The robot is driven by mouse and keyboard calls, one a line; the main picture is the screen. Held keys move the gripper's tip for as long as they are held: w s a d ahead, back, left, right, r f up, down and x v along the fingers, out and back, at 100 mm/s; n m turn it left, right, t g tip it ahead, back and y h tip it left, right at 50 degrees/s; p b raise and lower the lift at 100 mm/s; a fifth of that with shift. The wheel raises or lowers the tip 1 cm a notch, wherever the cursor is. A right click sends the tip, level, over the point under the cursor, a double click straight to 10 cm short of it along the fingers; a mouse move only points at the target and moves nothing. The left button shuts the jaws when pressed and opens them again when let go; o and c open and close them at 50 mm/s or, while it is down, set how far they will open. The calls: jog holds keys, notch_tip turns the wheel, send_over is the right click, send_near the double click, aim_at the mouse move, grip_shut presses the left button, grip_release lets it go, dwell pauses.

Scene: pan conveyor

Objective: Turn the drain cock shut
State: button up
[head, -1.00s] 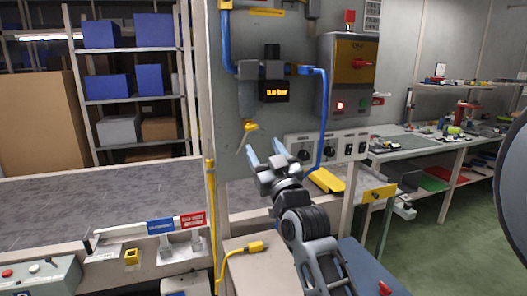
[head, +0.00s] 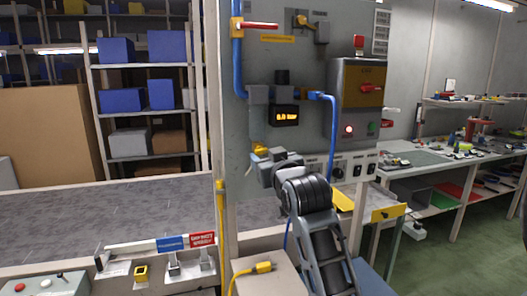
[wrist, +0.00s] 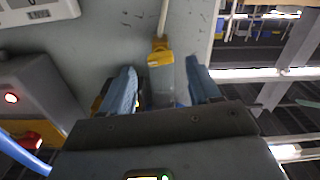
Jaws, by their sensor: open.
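The drain cock (wrist: 160,55) is a small yellow fitting in the wrist view, with a pale tube running up from it in the picture. The grey filter bowl joins it on the other side. My gripper (wrist: 160,72) is open, with one blue finger on each side of the cock and bowl. I see gaps on both sides, so it does not hold it. In the head view the drain cock (head: 259,148) shows as a bit of yellow just past my gripper, which hides most of it. The angle of its handle is hard to tell.
A pressure display (head: 285,116) is on the panel above. A blue hose (head: 331,130) runs down at the right. A control box (head: 359,105) with a lit red lamp stands right of it, above a switch panel (head: 357,168). A conveyor (head: 110,205) lies left.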

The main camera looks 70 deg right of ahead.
aim_at(263, 153)
jog(key=shift+p+x, duration=0.3)
jog(key=shift+x, duration=1.65)
jog(key=shift+c, duration=0.3)
jog(key=c, duration=1)
